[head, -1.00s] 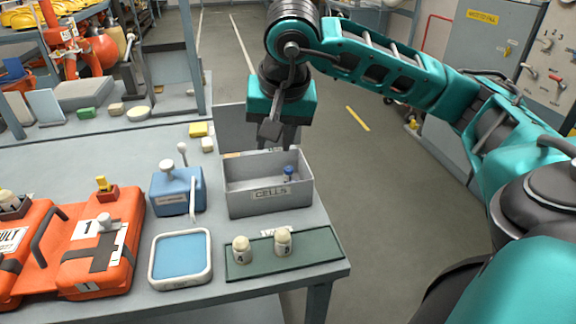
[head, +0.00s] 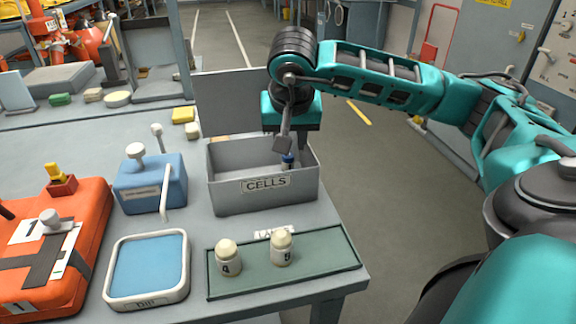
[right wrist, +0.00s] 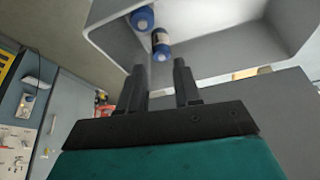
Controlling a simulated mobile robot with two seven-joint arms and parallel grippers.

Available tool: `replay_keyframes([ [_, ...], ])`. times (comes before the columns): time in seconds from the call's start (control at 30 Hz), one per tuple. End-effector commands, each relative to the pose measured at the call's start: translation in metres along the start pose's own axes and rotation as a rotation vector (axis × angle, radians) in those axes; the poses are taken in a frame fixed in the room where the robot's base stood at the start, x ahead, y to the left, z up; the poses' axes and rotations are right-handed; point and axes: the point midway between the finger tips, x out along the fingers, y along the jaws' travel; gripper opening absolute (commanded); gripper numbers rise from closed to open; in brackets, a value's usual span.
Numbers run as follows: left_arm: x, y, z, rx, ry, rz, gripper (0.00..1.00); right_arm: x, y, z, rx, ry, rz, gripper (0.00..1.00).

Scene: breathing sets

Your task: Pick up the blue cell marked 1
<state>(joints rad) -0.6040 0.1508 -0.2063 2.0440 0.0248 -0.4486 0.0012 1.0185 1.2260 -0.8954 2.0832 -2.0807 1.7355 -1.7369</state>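A grey bin labelled CELLS (head: 230,193) stands on the table, and its wall also shows in the right wrist view (right wrist: 215,62). In the head view a blue cell (head: 287,161) stands inside the bin at the right. The right wrist view shows two blue cells, one near the top (right wrist: 142,18) and one closer to the fingers (right wrist: 161,43). I cannot read a number on either. My right gripper (right wrist: 160,72) is open and empty, with the nearer cell beyond the gap between its fingers. In the head view this gripper (head: 287,143) is above the bin's right part. My left gripper is not in view.
White bottles marked 4 (head: 228,260) and 5 (head: 281,248) stand on a green mat (head: 325,262) before the bin. A blue box with a lever (head: 150,185), a blue-topped tray (head: 148,265) and an orange case (head: 85,225) lie left. Floor is clear right of the table.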

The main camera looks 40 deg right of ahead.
Motion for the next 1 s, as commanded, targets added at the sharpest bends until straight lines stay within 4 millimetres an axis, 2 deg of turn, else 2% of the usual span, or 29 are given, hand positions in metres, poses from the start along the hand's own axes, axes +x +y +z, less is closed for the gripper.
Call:
replay_keyframes([
  [0.17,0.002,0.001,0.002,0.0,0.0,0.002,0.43,0.014,0.0,0.001,0.0,-0.001,0.001,0.33],
  [0.43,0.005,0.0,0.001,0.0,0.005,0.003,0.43,0.052,-0.002,0.002,0.0,-0.001,0.001,0.33],
  [0.73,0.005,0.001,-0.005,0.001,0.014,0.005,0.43,0.058,-0.002,0.001,-0.001,0.002,-0.001,0.33],
  [0.77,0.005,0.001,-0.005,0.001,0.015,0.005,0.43,0.058,-0.002,0.001,-0.001,0.002,-0.001,0.32],
  [1.0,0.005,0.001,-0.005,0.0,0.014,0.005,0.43,0.058,-0.002,0.001,0.0,0.002,-0.001,0.09],
])
